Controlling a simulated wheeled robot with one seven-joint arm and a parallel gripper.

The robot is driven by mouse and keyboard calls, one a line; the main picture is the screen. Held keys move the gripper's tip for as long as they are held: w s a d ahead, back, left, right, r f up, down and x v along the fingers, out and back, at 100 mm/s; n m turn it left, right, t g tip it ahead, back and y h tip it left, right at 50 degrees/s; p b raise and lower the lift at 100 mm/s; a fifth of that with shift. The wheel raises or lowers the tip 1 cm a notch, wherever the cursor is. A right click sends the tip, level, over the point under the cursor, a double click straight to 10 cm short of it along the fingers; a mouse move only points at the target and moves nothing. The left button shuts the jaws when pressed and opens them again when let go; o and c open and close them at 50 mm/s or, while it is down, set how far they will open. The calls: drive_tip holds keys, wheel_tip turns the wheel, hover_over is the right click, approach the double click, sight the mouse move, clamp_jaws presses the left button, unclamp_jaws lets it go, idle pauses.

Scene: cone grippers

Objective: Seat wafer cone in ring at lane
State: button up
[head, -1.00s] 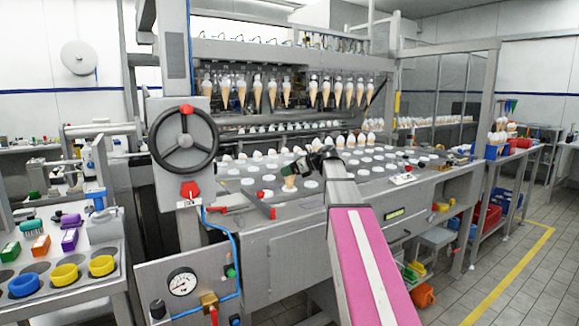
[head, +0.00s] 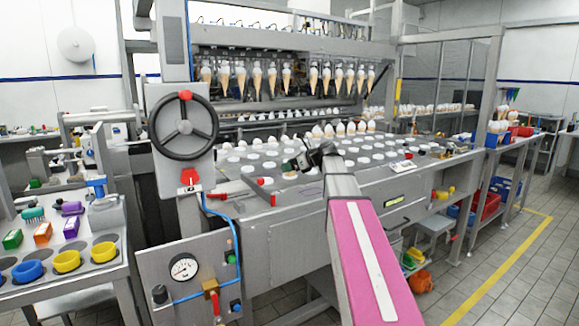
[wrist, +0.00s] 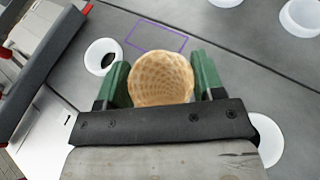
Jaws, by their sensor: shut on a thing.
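The wafer cone (wrist: 160,80) sits between the two green jaws of my gripper (wrist: 162,82), its round waffle-patterned end facing the wrist camera. The jaws are shut on it. In the head view my gripper (head: 298,164) is low over the machine's deck, and only a small tan bit shows under it. White rings are set in the grey deck. In the wrist view one ring (wrist: 103,56) is just left of the jaws and another (wrist: 268,138) is partly hidden at lower right. The cone hides what is under it, so I cannot tell whether its tip is in a ring.
A purple rectangle outline (wrist: 157,37) marks the deck beyond the cone. A red-ended grey bar (head: 250,188) lies left of my gripper. A row of filled cones (head: 345,129) stands behind, with more cones hanging (head: 285,78) above. A handwheel (head: 184,126) stands at left.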

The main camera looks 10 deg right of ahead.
drive_tip(key=o, duration=0.7)
drive_tip(key=shift+o, duration=0.2)
drive_tip(key=v, duration=1)
drive_tip(key=shift+s+d+r, duration=0.2)
drive_tip(key=shift+d+r, duration=0.05)
drive_tip(key=shift+d, duration=0.05)
